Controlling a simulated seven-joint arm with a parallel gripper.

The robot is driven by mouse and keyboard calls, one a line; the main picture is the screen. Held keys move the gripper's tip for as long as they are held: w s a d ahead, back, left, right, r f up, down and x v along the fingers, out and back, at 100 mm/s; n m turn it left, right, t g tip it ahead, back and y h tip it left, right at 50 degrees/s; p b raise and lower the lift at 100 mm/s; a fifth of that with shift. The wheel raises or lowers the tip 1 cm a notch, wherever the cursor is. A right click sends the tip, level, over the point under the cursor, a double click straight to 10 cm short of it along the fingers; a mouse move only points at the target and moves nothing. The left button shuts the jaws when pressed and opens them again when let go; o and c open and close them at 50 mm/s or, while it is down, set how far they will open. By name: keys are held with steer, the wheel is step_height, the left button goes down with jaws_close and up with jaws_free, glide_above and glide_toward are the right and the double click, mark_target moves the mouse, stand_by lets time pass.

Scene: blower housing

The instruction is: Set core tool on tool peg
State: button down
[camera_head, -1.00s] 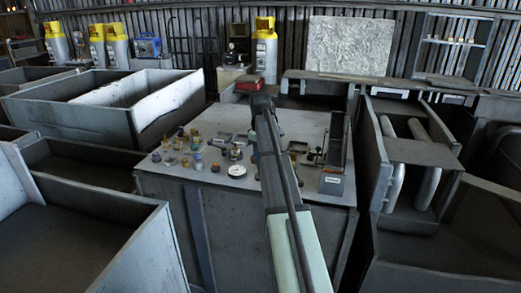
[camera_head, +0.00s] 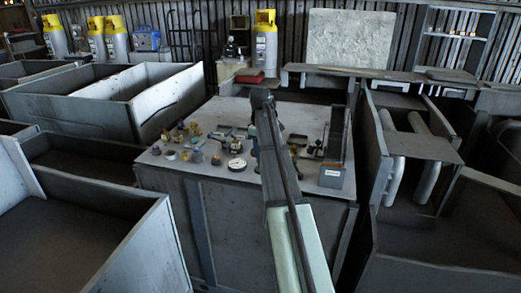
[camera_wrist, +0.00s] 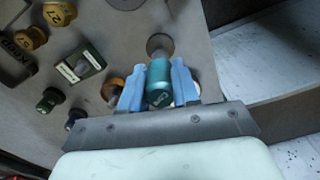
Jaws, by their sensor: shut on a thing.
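The core tool (camera_wrist: 160,87) is a teal cylinder with light lettering on its end, seen in the wrist view. My gripper (camera_wrist: 159,67) has light-blue fingers shut on its two sides. Just past the tool is a round grey-brown base with a pale stub (camera_wrist: 159,45); I cannot tell whether this is the tool peg, or whether the tool touches it. In the head view my arm reaches over the grey bench (camera_head: 225,112), and it hides the fingers and the tool.
In the wrist view, an orange-brown round piece (camera_wrist: 111,88), a labelled green block (camera_wrist: 80,65), a dark green knob (camera_wrist: 48,100) and a brown knob (camera_wrist: 31,38) lie left. The bench edge is close on the right. In the head view, a grey box (camera_head: 332,175) stands right of my arm.

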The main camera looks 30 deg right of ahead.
steer(key=shift+f, duration=1.45)
stand_by(1.3)
steer(key=c, duration=0.8)
jaws_free()
steer(key=shift+o, duration=0.6)
steer(key=o, duration=0.3)
steer(key=shift+r, duration=3.7)
steer(key=shift+a, duration=0.1)
